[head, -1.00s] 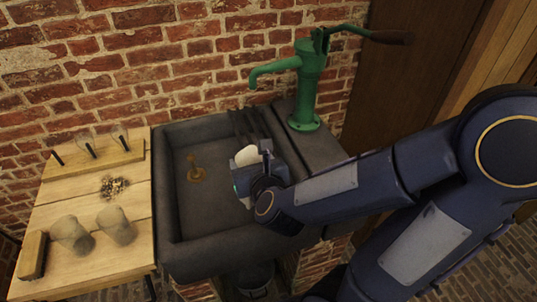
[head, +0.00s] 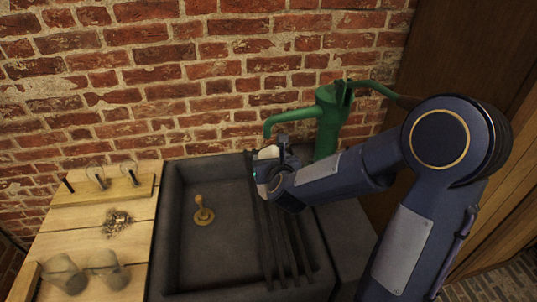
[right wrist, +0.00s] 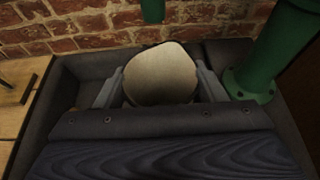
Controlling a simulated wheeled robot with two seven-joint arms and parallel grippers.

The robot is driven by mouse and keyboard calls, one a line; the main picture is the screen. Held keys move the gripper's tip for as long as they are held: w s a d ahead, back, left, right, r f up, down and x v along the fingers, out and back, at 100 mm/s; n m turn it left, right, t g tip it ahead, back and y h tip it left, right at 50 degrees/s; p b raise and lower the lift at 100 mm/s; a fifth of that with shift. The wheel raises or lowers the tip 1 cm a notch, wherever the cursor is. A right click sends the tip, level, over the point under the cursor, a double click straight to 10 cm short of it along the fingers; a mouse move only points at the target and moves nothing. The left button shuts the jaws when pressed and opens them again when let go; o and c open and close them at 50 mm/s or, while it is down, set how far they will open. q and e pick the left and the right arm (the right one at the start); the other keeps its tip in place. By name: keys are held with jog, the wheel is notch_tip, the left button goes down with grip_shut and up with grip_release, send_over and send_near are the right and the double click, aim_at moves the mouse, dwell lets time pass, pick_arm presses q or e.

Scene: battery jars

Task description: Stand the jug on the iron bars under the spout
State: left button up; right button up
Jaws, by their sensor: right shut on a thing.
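The jug (head: 268,153) shows as a pale cream patch at my right gripper (head: 272,176), below the green spout (head: 269,131). In the right wrist view the jug (right wrist: 160,76) sits between the two grey fingers, which are shut on it. The spout's lower end (right wrist: 152,10) shows just beyond the jug. The dark iron bars (head: 283,245) run front to back across the right side of the sink, with my gripper over their far part. The jug's base is hidden, so I cannot tell whether it touches the bars. My left gripper is not in view.
The green pump (head: 328,125) stands close right of my gripper. The dark stone sink (head: 185,255) holds a wooden-handled bung (head: 203,214). A wooden board (head: 80,235) at left carries two glass jars (head: 62,275), a rack (head: 105,191) and a small pile (head: 117,221). A brick wall stands behind.

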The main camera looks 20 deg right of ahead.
aim_at(268, 156)
jog(key=w, duration=0.2)
jog(key=w+d+p, duration=0.1)
jog(key=w, duration=0.1)
jog(key=shift+w+r, duration=0.1)
jog(key=shift+w, duration=0.1)
jog(key=f, duration=0.2)
jog(key=f+p, duration=0.1)
jog(key=shift+w+d+f, duration=0.1)
jog(key=shift+w+f, duration=0.2)
jog(key=shift+f+b, duration=0.2)
jog(key=shift+b, duration=0.25)
jog(key=o, duration=1.6)
